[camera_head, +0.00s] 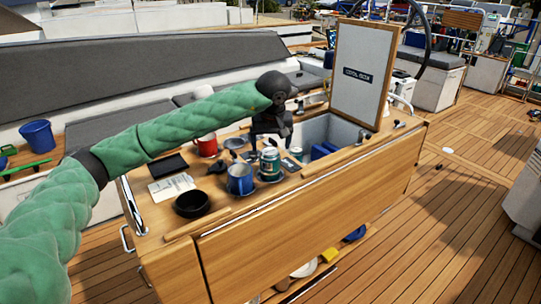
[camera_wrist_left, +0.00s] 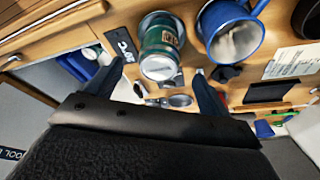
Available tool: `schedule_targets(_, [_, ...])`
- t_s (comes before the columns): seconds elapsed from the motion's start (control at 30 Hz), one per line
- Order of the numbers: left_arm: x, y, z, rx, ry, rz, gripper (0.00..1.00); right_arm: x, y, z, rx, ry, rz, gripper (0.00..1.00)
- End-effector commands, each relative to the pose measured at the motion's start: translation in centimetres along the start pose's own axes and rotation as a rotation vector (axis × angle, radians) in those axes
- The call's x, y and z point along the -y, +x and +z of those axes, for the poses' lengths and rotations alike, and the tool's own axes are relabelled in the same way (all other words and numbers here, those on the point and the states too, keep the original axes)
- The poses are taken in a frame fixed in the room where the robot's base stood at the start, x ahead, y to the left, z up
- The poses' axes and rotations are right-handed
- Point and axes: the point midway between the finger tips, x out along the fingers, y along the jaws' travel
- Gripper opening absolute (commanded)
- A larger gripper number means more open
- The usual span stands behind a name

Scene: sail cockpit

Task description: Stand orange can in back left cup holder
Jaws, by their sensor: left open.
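I cannot make out an orange can in either view. My left gripper (camera_head: 270,138) is over the back part of the wooden cockpit table (camera_head: 300,205). In the left wrist view its two fingers (camera_wrist_left: 158,70) are apart, with nothing held between them. A green can (camera_head: 270,164) with a pale lid stands upright in front of the gripper; it also shows between and beyond the fingers in the wrist view (camera_wrist_left: 160,45). A blue mug (camera_head: 240,179) stands to its left. Small metallic round shapes (camera_wrist_left: 180,100) lie behind the can; I cannot tell whether they are cup holders. The right gripper is out of view.
A red mug (camera_head: 206,146), a black bowl (camera_head: 192,204), a paper sheet (camera_head: 171,187) and a dark tablet (camera_head: 169,166) occupy the table's left part. An open cool box with a raised lid (camera_head: 362,75) is at right, with blue items (camera_head: 324,150) inside.

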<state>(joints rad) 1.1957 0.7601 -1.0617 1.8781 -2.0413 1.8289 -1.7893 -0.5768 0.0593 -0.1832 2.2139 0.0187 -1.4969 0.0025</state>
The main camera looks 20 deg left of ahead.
Motion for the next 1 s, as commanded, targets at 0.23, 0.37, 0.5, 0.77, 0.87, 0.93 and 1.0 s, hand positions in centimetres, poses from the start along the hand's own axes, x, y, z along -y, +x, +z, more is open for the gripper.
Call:
schedule_targets(0.23, [0.0,-2.6,0.0,-0.001,-0.001,0.0,0.81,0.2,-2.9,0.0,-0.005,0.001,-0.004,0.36])
schedule_targets(0.37, [0.0,-3.0,0.0,0.001,0.0,-0.001,0.81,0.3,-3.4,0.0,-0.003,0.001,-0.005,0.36])
schedule_targets(0.5, [0.0,-3.1,0.0,0.001,0.0,-0.001,0.81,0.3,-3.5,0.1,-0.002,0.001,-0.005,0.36])
schedule_targets(0.77, [0.0,-3.4,-0.1,0.0,0.0,0.0,0.81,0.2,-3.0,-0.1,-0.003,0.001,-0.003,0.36])
schedule_targets(0.87, [0.0,-4.1,-0.3,0.0,0.0,0.0,0.81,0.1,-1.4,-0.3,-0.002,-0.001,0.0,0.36])
schedule_targets(0.93, [0.0,-4.7,-0.5,0.0,-0.001,0.0,0.81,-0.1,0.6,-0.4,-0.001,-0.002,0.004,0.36])
schedule_targets(1.0, [0.0,-5.5,-0.7,0.0,-0.001,0.0,0.81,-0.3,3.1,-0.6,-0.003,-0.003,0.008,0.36])
